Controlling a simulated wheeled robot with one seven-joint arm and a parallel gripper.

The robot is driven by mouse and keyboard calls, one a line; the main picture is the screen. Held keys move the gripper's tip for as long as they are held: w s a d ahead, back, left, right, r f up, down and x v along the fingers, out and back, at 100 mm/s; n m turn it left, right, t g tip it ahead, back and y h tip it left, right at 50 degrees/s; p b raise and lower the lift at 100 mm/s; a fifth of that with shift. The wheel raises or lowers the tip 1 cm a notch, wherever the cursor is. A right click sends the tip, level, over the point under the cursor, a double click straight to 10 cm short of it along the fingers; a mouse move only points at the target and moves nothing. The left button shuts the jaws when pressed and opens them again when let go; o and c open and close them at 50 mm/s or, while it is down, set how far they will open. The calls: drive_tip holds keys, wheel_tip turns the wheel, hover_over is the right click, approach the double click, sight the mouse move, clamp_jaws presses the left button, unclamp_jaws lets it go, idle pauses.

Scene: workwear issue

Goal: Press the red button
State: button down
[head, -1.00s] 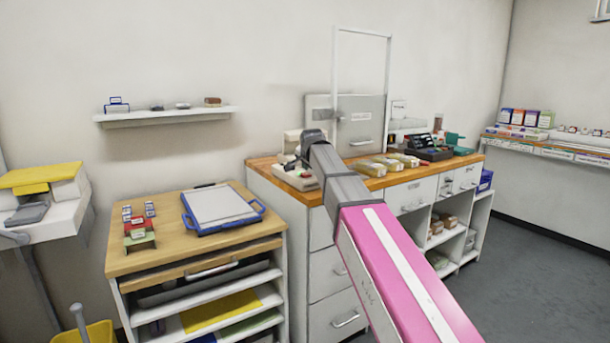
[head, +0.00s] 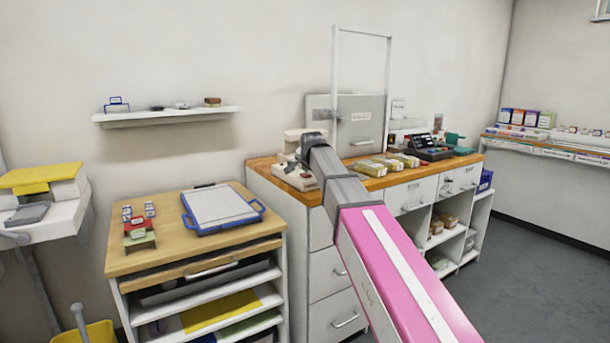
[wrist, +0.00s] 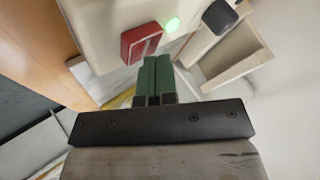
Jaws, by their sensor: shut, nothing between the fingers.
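The red button (wrist: 141,43) shows in the wrist view as a red block with a paler face, set on the edge of a cream machine (wrist: 100,22). A lit green lamp (wrist: 172,24) is beside it. My gripper (wrist: 155,62) is shut and empty, its green fingertips together right at the red button's lower edge; I cannot tell whether they touch it. In the head view the cream machine (head: 297,180) stands at the left end of the wooden counter, partly hidden by my arm. The fingertips and the button are not clear there.
The wooden counter (head: 263,165) also carries yellowish packs (head: 368,168) and a dark cash tray (head: 432,150) to the right. A grey panel in a white frame (head: 360,118) stands behind.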

sight(307, 174)
drive_tip(key=shift+f, duration=0.15)
idle(0.5)
drive_tip(key=shift+r, duration=0.65)
drive_tip(key=shift+r, duration=0.1)
drive_tip(key=shift+r, duration=2.9)
